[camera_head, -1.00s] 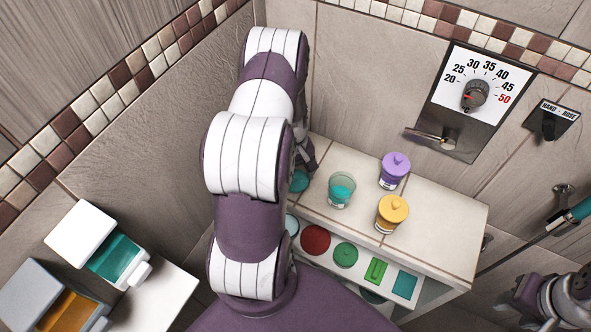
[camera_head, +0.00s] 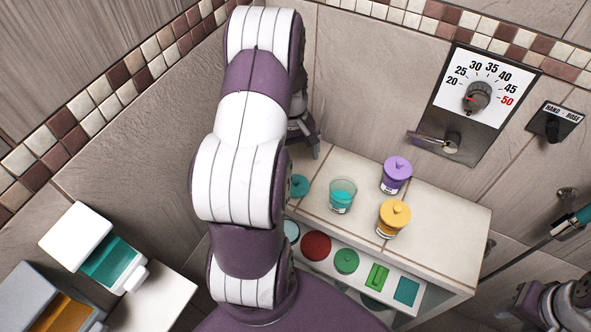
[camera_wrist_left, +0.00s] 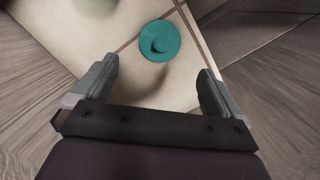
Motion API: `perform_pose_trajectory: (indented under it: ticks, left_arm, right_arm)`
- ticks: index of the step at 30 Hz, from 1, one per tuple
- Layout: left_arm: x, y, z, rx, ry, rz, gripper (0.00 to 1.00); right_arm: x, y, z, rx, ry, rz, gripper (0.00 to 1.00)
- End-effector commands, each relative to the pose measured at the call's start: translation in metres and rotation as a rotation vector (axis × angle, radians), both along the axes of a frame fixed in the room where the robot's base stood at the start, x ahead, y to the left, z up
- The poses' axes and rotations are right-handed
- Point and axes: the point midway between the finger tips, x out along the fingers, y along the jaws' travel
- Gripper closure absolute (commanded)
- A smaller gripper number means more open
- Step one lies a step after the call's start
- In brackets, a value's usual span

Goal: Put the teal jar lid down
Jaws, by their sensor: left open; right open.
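The teal jar lid (camera_head: 299,186) lies on the light tiled bench top (camera_head: 446,213), left of an open glass jar with teal contents (camera_head: 342,195). My arm partly covers the lid's left side in the head view. In the left wrist view the whole lid (camera_wrist_left: 159,41) shows, round with a knob facing up, beyond the fingertips and apart from them. My left gripper (camera_wrist_left: 157,75) is open and empty, raised above the bench; in the head view it shows only partly (camera_head: 308,140) behind my arm. My right gripper (camera_head: 550,305) is at the lower right, open, away from the bench.
A purple-lidded jar (camera_head: 396,174) and a yellow-lidded jar (camera_head: 392,217) stand right of the open jar. A lower shelf holds a red disc (camera_head: 315,246), a green lid (camera_head: 346,261) and other small items. Dispensers (camera_head: 108,262) are at the left. A dial panel (camera_head: 478,97) is on the wall.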

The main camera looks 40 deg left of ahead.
Motion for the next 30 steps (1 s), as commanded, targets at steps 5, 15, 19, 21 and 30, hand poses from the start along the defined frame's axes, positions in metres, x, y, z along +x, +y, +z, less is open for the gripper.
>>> perform_pose_trajectory:
  ticks: [5, 15, 19, 21, 30]
  left_arm:
    - [0.002, 0.003, 0.027, 0.000, -0.001, -0.001, 0.01]
    - [-0.028, -0.153, 0.077, 0.109, -0.183, -0.796, 0.01]
    - [-0.054, -0.184, 0.081, 0.131, -0.238, -1.011, 0.01]
    - [-0.059, -0.189, 0.081, 0.134, -0.248, -1.049, 0.01]
    - [-0.060, -0.189, 0.080, 0.133, -0.246, -1.048, 0.01]
  right_arm:
    - [0.000, 0.000, -0.005, 0.000, 0.000, 0.000, 0.57]
    - [0.000, 0.000, -0.005, 0.000, 0.000, 0.000, 0.57]
    - [0.000, 0.000, -0.005, 0.000, 0.000, 0.000, 0.57]
    - [0.000, 0.000, -0.005, 0.000, 0.000, 0.000, 0.57]
    - [0.000, 0.000, -0.005, 0.000, 0.000, 0.000, 0.57]
